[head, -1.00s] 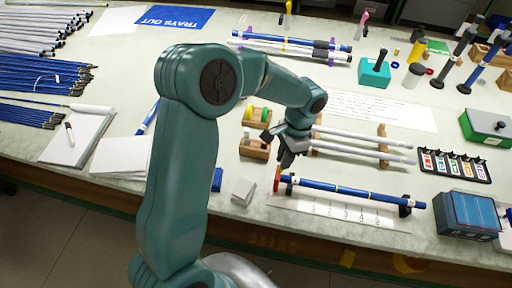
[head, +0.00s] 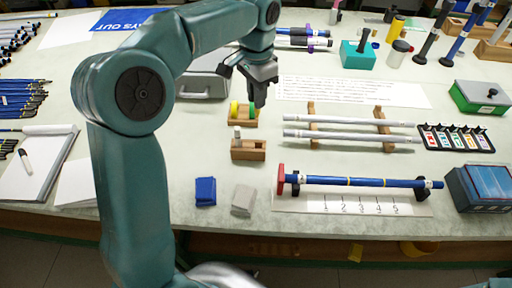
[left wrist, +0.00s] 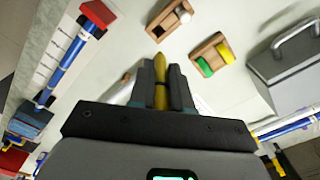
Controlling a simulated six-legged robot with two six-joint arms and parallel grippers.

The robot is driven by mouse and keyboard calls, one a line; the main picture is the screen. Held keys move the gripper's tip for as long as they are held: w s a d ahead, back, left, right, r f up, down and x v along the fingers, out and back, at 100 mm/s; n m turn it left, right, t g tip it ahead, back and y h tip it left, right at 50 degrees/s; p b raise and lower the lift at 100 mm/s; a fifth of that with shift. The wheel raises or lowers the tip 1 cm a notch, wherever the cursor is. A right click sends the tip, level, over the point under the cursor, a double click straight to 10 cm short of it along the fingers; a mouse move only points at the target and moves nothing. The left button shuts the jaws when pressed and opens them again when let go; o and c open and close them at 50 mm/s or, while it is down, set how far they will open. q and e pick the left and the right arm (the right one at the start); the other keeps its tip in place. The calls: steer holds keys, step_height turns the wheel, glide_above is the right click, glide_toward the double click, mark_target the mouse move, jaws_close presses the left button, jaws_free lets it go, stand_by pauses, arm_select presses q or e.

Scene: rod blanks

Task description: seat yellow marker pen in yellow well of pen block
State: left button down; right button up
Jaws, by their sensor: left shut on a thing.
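My left gripper (head: 259,98) is shut on a slim yellow piece, which I take for the yellow marker pen (left wrist: 160,78). It shows between the fingers in the left wrist view and is hidden in the head view. The gripper is in the air, in the picture just above a wooden block (head: 236,121) with a yellow and a green round piece in it. Another wooden block (head: 241,155) in front holds a white piece and has a dark opening. A black rack (head: 484,146) with coloured cells is at right. I cannot tell which is the pen block.
Two pale rods (head: 345,136) lie on wooden supports right of the blocks. A blue rod (head: 330,181) lies behind a numbered scale in front. A blue piece (head: 205,191) and a grey block (head: 243,200) lie near the front edge. A grey case (head: 203,83) is behind.

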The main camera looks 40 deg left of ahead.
arm_select(q)
step_height(320, 180, down, 16)
steer(key=shift+w+d+f+b, duration=0.15)
steer(key=shift+f+b, duration=0.1)
steer(key=shift+b, duration=0.15)
steer(key=shift+d+r, duration=0.1)
steer(key=c, duration=1.5)
jaws_free()
steer(key=shift+f, duration=0.25)
steer(key=o, duration=0.4)
steer(key=shift+r, duration=0.1)
